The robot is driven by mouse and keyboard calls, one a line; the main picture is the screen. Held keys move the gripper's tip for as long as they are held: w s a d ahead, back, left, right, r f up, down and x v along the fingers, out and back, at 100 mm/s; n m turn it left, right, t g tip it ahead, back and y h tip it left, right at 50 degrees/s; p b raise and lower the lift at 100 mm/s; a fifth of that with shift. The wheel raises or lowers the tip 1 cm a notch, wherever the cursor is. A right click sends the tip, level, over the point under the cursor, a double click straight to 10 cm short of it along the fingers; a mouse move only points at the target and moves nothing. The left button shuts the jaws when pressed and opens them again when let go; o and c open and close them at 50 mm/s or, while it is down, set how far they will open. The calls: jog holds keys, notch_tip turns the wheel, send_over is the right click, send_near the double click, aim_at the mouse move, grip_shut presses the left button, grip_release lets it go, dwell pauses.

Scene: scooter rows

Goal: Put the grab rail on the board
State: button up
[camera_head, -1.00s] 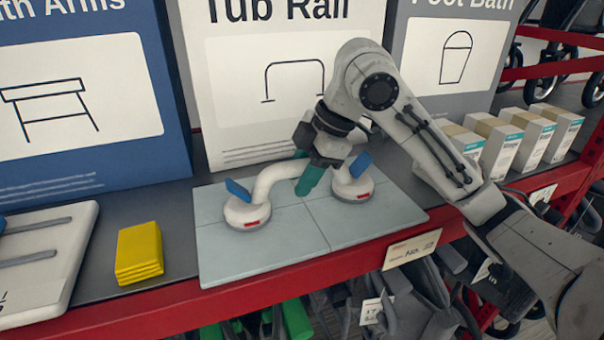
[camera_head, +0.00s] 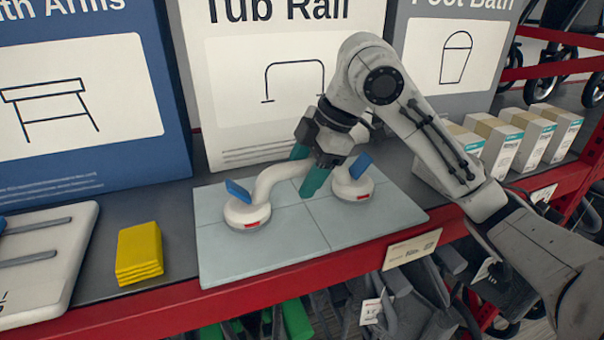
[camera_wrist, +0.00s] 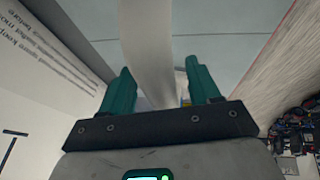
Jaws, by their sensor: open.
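The white grab rail (camera_head: 268,183) has a round suction cup with a blue lever at each end. Both cups stand on the pale blue-grey tiled board (camera_head: 265,260), one left of middle and one to the right. My gripper (camera_head: 308,168) is above the bar's middle, with its teal fingers spread apart on either side of it. Part of the bar is hidden behind the gripper. In the wrist view the bar (camera_wrist: 146,45) runs between the open fingers (camera_wrist: 158,66), with gaps visible beside it.
Yellow cloths (camera_head: 139,253) lie left of the board, beside a white slatted seat (camera_head: 45,255). The Tub Rail carton (camera_head: 250,110) stands close behind. Small white boxes (camera_head: 500,140) line the right. The red shelf edge (camera_head: 340,262) runs along the front.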

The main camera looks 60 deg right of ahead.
jog(key=v, duration=1.1)
jog(key=shift+p, duration=0.3)
jog(key=shift+c, duration=0.2)
dwell(1.5)
